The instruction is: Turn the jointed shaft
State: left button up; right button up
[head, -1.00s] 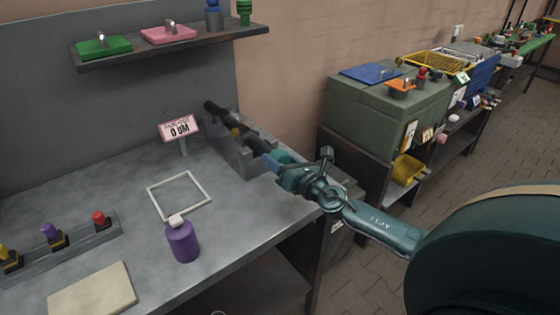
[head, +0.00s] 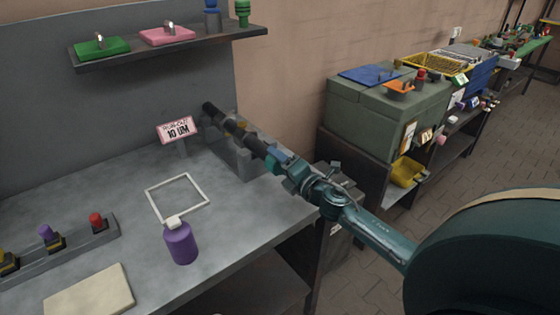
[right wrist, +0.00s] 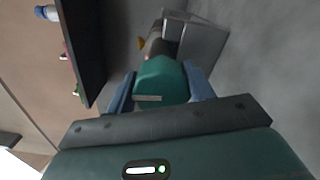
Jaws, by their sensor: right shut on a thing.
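The jointed shaft (head: 250,141) is dark, with a yellow part near its middle. It lies in a grey cradle (head: 240,163) at the back right of the bench. My right gripper (head: 279,164) is shut on the shaft's near end, in line with it. In the right wrist view, a teal end piece of the shaft (right wrist: 161,78) sits between my two blue fingers. The pink-edged run-out sign (head: 178,131) beside the cradle reads 10 UM. The shaft's far end is partly hidden in the wrist view. My left gripper is not in view.
A purple bottle (head: 180,243), a white square frame (head: 177,197) and a beige pad (head: 90,293) lie on the bench. A button strip (head: 75,241) is at left. A wall shelf (head: 170,48) hangs above. A green cabinet (head: 385,120) stands at right.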

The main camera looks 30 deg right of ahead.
jog(key=shift+f+m, duration=0.1)
jog(key=shift+m, duration=0.5)
jog(key=o, duration=1)
jog(key=s, duration=0.4)
jog(key=s+b, duration=0.1)
jog(key=s, duration=0.2)
jog(key=s+d, duration=0.1)
jog(key=s, duration=0.3)
jog(key=shift+s+f, duration=0.1)
jog(key=shift+s, duration=1)
